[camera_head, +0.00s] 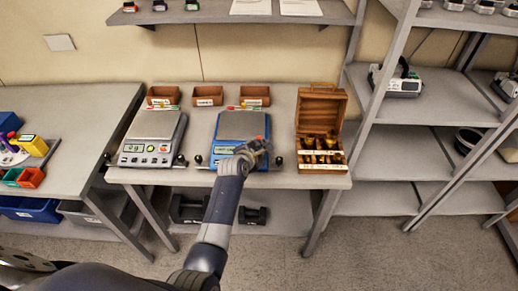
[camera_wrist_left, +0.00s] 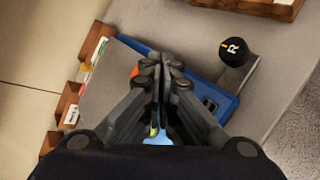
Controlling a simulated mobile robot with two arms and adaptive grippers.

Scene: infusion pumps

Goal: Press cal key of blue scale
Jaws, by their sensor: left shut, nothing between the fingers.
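The blue scale (camera_head: 225,151) stands on the middle table, with a grey weighing plate (camera_head: 242,125) and a lit display on its front panel. My left gripper (camera_head: 254,147) is over the right part of that front panel and hides the keys there. In the left wrist view the gripper (camera_wrist_left: 161,66) is shut and empty, its fingertips above the blue scale (camera_wrist_left: 224,103). A dark key or panel patch shows just right of the fingers. The cal key cannot be made out, and I cannot tell whether the fingertips touch the scale. My right gripper is not in view.
A grey scale (camera_head: 150,137) stands left of the blue one. A wooden box of weights (camera_head: 320,133) is open to the right. A black knob marked R (camera_wrist_left: 234,51) sits beside the blue scale. Small wooden bins (camera_head: 208,95) line the table's back.

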